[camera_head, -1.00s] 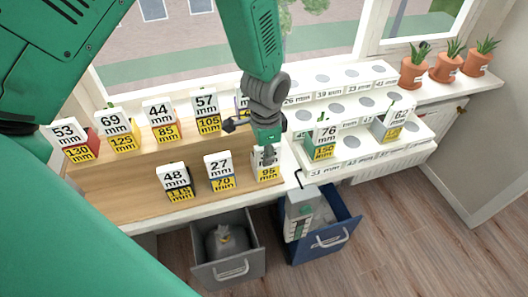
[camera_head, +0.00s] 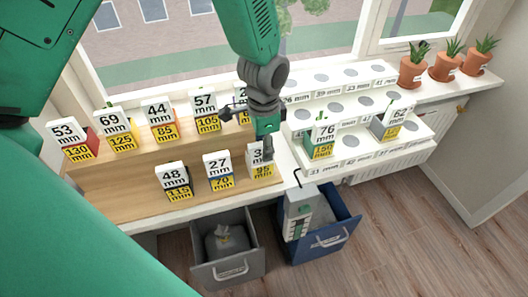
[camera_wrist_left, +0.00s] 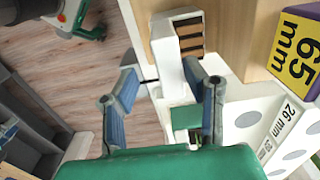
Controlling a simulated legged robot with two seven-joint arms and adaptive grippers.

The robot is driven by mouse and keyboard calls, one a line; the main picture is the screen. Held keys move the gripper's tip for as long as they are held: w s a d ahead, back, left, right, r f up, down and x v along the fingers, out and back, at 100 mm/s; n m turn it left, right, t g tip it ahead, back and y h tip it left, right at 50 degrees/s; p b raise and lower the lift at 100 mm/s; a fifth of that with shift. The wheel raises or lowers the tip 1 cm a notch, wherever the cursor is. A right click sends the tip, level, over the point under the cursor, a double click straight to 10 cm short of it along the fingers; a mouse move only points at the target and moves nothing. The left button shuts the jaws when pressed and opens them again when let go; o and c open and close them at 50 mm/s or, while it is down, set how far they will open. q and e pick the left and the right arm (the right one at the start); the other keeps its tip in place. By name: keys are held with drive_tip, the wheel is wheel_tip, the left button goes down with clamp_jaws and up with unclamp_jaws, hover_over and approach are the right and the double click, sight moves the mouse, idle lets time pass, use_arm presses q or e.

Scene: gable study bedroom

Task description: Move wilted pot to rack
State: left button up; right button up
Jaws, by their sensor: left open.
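Several small pots with white-over-yellow number cards stand on a wooden stepped stand (camera_head: 110,188). One is the pot marked 95 (camera_head: 261,171) at the front right. I cannot tell which pot is wilted. A white tiered rack (camera_head: 350,150) with grey round spots holds the 76 mm pot (camera_head: 322,140) and the 62 mm pot (camera_head: 396,118). My left gripper (camera_head: 267,152) is over the 95 pot and partly covers its card. In the left wrist view its fingers (camera_wrist_left: 163,98) are apart, with a white block (camera_wrist_left: 167,55) ahead between them. Whether they touch it is unclear.
A grey bin (camera_head: 228,255) with a bag and a blue bin (camera_head: 325,238) stand on the floor below. A grey-white device (camera_head: 299,212) hangs at the front edge by the blue bin. Several terracotta pots (camera_head: 413,72) line the sill at right. Free spots remain on the white rack.

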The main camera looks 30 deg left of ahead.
use_arm(q)
drive_tip(key=r, duration=0.2)
drive_tip(key=a+r, duration=0.1)
drive_tip(key=r, duration=0.2)
drive_tip(key=a+r, duration=0.1)
drive_tip(key=r, duration=0.2)
drive_tip(key=shift+r, duration=0.15)
drive_tip(key=shift+d+r, duration=0.25)
drive_tip(key=shift+d, duration=0.55)
